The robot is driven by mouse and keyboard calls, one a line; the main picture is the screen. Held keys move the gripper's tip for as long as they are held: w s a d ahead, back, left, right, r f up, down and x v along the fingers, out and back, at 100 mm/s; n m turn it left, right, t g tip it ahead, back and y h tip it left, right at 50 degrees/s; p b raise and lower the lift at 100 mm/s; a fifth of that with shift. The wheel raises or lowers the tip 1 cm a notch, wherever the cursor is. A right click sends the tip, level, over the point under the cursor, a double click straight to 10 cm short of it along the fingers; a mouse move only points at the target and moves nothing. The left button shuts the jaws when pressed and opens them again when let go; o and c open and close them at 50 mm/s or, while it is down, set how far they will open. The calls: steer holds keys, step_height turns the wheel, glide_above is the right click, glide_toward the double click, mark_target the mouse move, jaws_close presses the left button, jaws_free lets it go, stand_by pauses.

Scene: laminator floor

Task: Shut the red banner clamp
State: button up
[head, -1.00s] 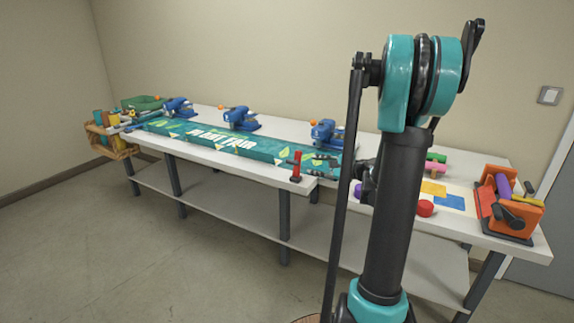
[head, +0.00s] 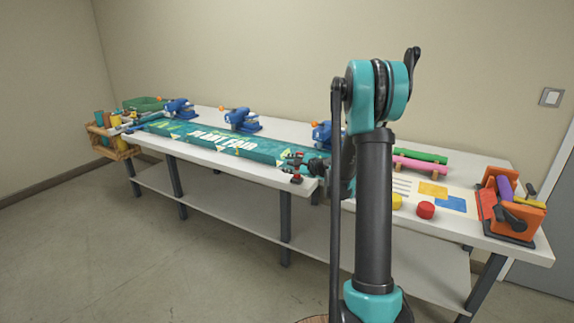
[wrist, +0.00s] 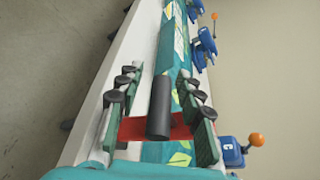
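The red banner clamp (head: 296,179) stands at the front edge of the white table, beside the teal banner (head: 232,143). My gripper (head: 291,162) is at the clamp and covers its middle in the head view; red shows above and below the fingers. In the wrist view my gripper (wrist: 158,74) has its two fingers spread wide. A red bar of the clamp (wrist: 180,130) crosses between them, with a dark cylinder (wrist: 161,105) in front of it. The fingers look apart from the cylinder. Whether they touch the red bar, I cannot tell.
Blue clamps (head: 243,119) stand along the banner's back edge. A wooden crate (head: 112,147) hangs at the table's left end. An orange roller device (head: 510,210), a red disc (head: 425,210) and pink and green rolls are at the right. The floor in front is clear.

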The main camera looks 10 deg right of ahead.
steer(key=shift+w+a+f, duration=0.1)
steer(key=shift+w+a, duration=0.05)
steer(key=shift+w, duration=0.05)
jaws_close()
stand_by(0.6)
